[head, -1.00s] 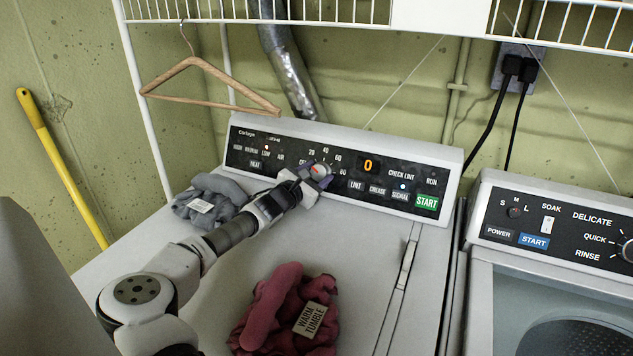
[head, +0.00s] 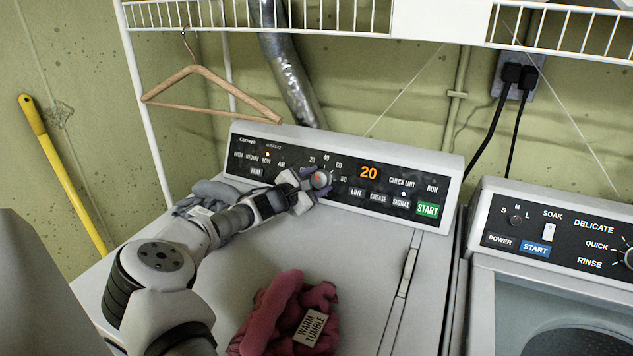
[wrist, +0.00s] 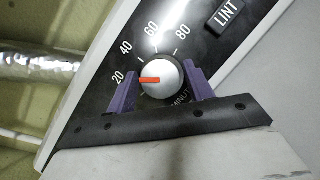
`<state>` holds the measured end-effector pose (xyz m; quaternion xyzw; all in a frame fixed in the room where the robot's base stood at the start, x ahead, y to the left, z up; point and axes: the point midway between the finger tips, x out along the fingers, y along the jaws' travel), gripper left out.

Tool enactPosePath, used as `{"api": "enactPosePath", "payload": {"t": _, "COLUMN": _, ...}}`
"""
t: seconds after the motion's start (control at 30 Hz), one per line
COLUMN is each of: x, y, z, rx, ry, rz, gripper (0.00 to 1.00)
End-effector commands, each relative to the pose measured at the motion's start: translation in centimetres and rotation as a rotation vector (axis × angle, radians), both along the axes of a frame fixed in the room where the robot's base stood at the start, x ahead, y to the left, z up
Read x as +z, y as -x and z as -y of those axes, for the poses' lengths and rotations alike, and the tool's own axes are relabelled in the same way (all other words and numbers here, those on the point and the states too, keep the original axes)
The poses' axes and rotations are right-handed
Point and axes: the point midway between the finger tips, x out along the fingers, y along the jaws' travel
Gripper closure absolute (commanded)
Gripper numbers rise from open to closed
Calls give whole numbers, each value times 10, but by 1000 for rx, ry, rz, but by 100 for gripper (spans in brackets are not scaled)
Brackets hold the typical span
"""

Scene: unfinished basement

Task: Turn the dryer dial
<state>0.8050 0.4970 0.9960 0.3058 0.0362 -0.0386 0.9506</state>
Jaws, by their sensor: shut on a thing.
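The dryer dial (head: 321,179) is a round silver knob with a red-orange pointer on the dryer's black control panel (head: 270,150). In the wrist view the dial (wrist: 161,78) sits between the two purple fingers of my gripper (wrist: 158,88), which is shut on it. The pointer aims toward the 20 mark on the printed scale. In the head view my gripper (head: 318,181) reaches the dial from the lower left and partly hides it. The dryer's orange display (head: 368,172) reads 20.
A red cloth with a "WARM TUMBLE" tag (head: 290,315) and a grey cloth (head: 215,190) lie on the dryer top. A washer (head: 550,220) stands at the right. A wire shelf (head: 330,18) with a wooden hanger (head: 210,92) is above.

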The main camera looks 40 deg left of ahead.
Motion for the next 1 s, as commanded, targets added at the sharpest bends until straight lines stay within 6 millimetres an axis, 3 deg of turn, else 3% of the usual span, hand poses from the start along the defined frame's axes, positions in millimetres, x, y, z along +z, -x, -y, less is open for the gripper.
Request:
{"api": "enactPosePath", "payload": {"t": 0.1, "x": 0, "y": 0, "z": -1, "rx": 2, "ry": 0, "rz": 0, "gripper": 71}}
{"api": "enactPosePath", "payload": {"t": 0.13, "x": 1, "y": 0, "z": -1, "rx": 2, "ry": 0, "rz": 0, "gripper": 46}}
{"api": "enactPosePath", "payload": {"t": 0.23, "x": 0, "y": 0, "z": -1, "rx": 2, "ry": 0, "rz": 0, "gripper": 34}}
{"api": "enactPosePath", "payload": {"t": 0.5, "x": 0, "y": 1, "z": 0, "rx": 1, "ry": 1, "rz": 1, "gripper": 34}}
{"api": "enactPosePath", "payload": {"t": 0.63, "x": 0, "y": 10, "z": -2, "rx": 2, "ry": 0, "rz": 0, "gripper": 34}}
{"api": "enactPosePath", "payload": {"t": 1.0, "x": 5, "y": 89, "z": -6, "rx": 4, "ry": -1, "rz": -1, "gripper": 34}}
